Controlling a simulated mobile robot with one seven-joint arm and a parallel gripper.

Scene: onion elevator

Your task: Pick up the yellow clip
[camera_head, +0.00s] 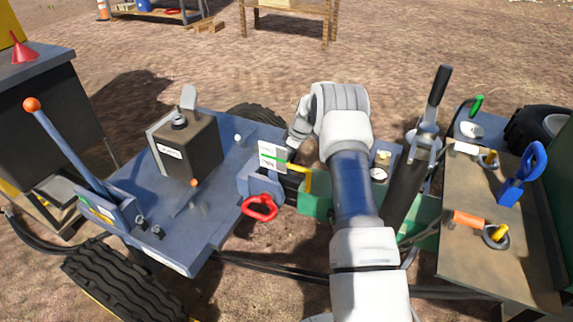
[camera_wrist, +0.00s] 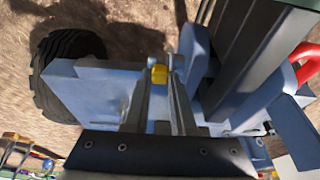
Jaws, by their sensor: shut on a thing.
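A small yellow piece, which looks like the yellow clip (camera_wrist: 159,74), sits between my fingertips in the wrist view. My gripper (camera_wrist: 160,68) is shut on it, with the two fingers reaching over a blue metal part. Only a little of the clip shows, so its shape is hidden. In the head view my arm reaches over the hitch area, and my wrist and forearm hide the fingertips. A bent yellow bar (camera_head: 307,179) shows there just below my wrist; I cannot tell whether it is the same piece.
A red loop handle (camera_head: 259,207) hangs beside the hitch. A blue trailer deck (camera_head: 225,224) with a dark box (camera_head: 190,148) lies left. The tray (camera_head: 470,265) at right holds several pins and tools.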

